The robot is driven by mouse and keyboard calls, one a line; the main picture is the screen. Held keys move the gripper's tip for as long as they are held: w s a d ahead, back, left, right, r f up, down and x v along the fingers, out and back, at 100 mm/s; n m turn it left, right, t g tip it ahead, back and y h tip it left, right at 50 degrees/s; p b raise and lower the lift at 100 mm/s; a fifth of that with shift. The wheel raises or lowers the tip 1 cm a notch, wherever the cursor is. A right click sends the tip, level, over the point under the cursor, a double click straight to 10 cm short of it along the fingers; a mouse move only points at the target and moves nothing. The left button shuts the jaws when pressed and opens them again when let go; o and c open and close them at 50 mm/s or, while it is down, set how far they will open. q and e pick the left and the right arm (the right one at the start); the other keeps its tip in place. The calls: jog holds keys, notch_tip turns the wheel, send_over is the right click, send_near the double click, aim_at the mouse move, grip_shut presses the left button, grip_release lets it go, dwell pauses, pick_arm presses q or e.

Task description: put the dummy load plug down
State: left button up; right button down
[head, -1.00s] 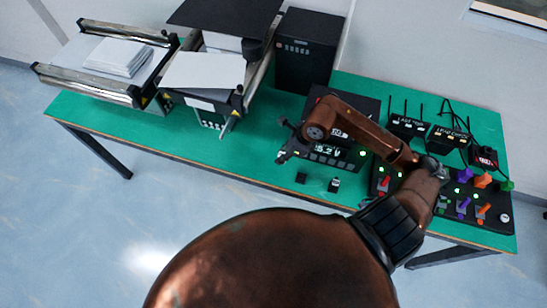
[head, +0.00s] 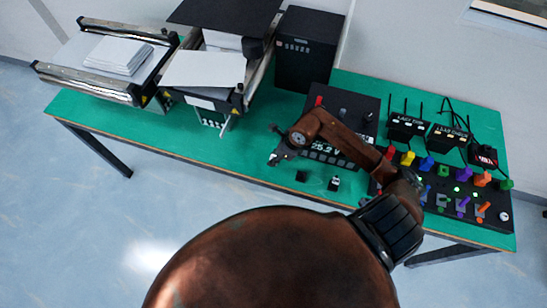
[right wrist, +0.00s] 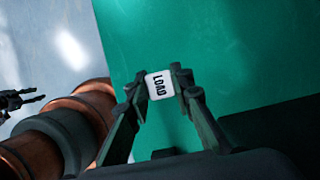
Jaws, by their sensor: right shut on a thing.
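My right gripper (head: 275,145) is over the green table, left of the black instrument with the display. In the right wrist view, the right gripper (right wrist: 160,86) is shut on the dummy load plug (right wrist: 160,86), whose white face reads LOAD. Green tabletop shows beyond the plug; I cannot tell how high it is above it. In the head view the plug is too small or hidden to make out. A dark fingered shape (right wrist: 18,101) at the left edge of the wrist view looks like my left gripper; its opening is unclear.
Two small dark blocks (head: 334,183) (head: 301,176) lie near the table's (head: 235,165) front edge. The black instrument (head: 345,112) stands behind them. A panel of coloured switches (head: 455,190) is at the right; conveyors (head: 85,85) are at the left. Green surface left of the gripper is clear.

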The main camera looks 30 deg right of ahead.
jog(key=c, duration=1.7)
grip_release()
jog(key=shift+r, duration=0.15)
jog(key=v, duration=1.1)
jog(key=shift+s+d+r, duration=0.15)
jog(key=shift+d+r, duration=0.05)
jog(key=shift+r, duration=0.15)
